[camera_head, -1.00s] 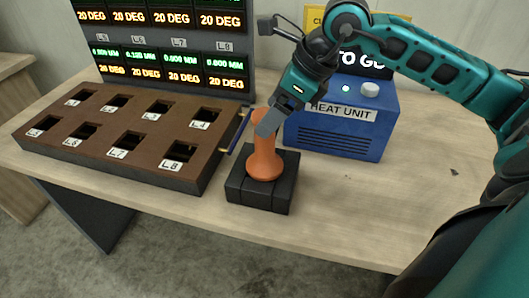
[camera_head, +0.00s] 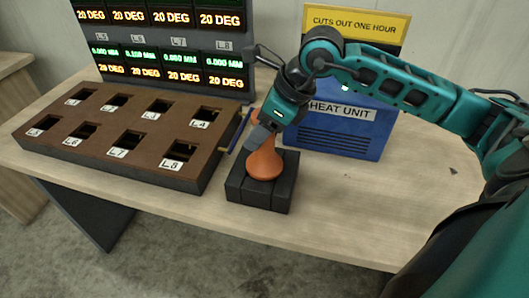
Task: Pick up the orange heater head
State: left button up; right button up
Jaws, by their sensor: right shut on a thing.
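The orange heater head (camera_head: 264,163) stands on a black block-shaped stand (camera_head: 262,196) near the front of the table. Its wide round base shows on the stand's top. My right gripper (camera_head: 261,133) reaches down from the upper right and is shut on the heater head's upper part. The gripper hides most of that upper part. I cannot tell whether the base is touching the stand or just clear of it. My left gripper is not in view.
A brown box (camera_head: 120,140) with several labelled square openings lies left of the stand. A blue heat unit (camera_head: 340,130) stands behind, under a yellow sign (camera_head: 358,24). A display panel (camera_head: 170,50) rises at the back left. The table's front right (camera_head: 350,220) is clear.

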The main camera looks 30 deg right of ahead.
grip_shut()
jog(key=shift+r, duration=0.25)
dwell(0.5)
